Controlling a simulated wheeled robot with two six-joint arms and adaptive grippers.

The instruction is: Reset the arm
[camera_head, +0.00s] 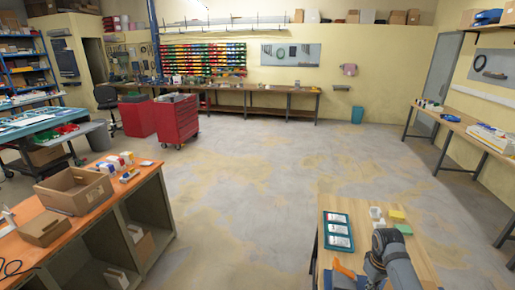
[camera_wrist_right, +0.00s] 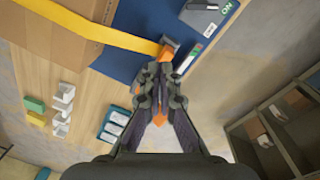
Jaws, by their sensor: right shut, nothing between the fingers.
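My right arm reaches over the wooden table (camera_head: 420,268) at the bottom right of the head view, where its gripper is hard to make out. In the right wrist view my right gripper (camera_wrist_right: 160,72) is shut and empty, with its fingertips together. Beyond it is a blue surface (camera_wrist_right: 140,52). An orange piece (camera_wrist_right: 158,118) shows between the finger links; whether it is a separate thing I cannot tell. My left gripper is in neither view.
Teal-and-white boxes (camera_head: 338,231), white holders (camera_head: 377,214), a yellow block (camera_head: 397,215) and a green block (camera_head: 404,228) sit on the table. A cardboard box (camera_wrist_right: 45,35) lies beside the blue surface. An orange-topped bench (camera_head: 130,190) stands left. The middle floor is clear.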

